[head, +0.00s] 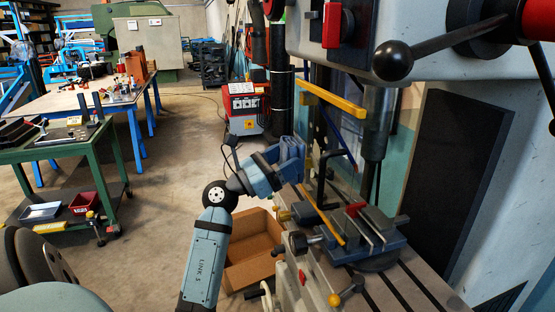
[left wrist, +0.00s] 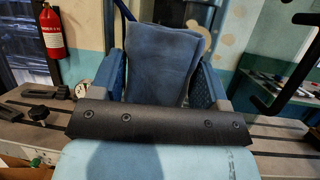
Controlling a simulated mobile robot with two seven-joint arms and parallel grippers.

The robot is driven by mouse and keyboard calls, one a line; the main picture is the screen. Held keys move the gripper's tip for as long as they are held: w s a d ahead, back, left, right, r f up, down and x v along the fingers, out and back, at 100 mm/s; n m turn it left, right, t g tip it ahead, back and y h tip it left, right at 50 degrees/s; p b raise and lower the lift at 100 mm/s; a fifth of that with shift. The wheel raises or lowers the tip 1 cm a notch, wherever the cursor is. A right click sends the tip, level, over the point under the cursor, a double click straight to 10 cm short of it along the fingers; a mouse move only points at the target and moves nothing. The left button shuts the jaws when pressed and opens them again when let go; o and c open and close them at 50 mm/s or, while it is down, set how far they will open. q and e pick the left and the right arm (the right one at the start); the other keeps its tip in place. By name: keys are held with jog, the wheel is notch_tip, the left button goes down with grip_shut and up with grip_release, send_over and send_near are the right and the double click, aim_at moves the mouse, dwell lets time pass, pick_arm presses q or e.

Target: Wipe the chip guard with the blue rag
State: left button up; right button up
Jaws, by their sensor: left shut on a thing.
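My left gripper (head: 283,168) is shut on a folded blue rag (head: 291,148). In the left wrist view the rag (left wrist: 163,60) stands up between the two blue fingers of the gripper (left wrist: 164,85). The chip guard seems to be the clear upright panel with a yellow top bar (head: 333,100) and a lower yellow bar (head: 320,215). The rag is just left of it in the head view; I cannot tell whether they touch. Pale smudges show behind the rag in the left wrist view. My right gripper is not in view.
A vise (head: 368,235) sits on the slotted machine table (head: 415,270), below the drill spindle (head: 377,125). A black ball handle (head: 393,61) juts out above. An open cardboard box (head: 250,240) is on the floor. A green bench (head: 62,147) stands at left; floor between is clear.

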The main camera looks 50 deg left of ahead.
pick_arm(q)
jog(key=shift+w+d, duration=0.2)
jog(key=shift+w, duration=0.25)
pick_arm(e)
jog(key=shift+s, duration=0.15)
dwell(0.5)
pick_arm(q)
jog(key=shift+w+d, duration=0.25)
jog(key=shift+w, duration=0.2)
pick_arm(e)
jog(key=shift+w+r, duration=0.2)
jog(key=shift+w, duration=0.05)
pick_arm(q)
jog(key=shift+s+d+r+p, duration=0.1)
jog(key=shift+s+d+p, duration=0.25)
jog(key=shift+d, duration=0.25)
jog(key=shift+s+d+p, duration=0.2)
jog(key=shift+s+d, duration=0.15)
jog(key=shift+d, duration=0.2)
jog(key=shift+s+d, duration=0.4)
jog(key=shift+d, duration=0.3)
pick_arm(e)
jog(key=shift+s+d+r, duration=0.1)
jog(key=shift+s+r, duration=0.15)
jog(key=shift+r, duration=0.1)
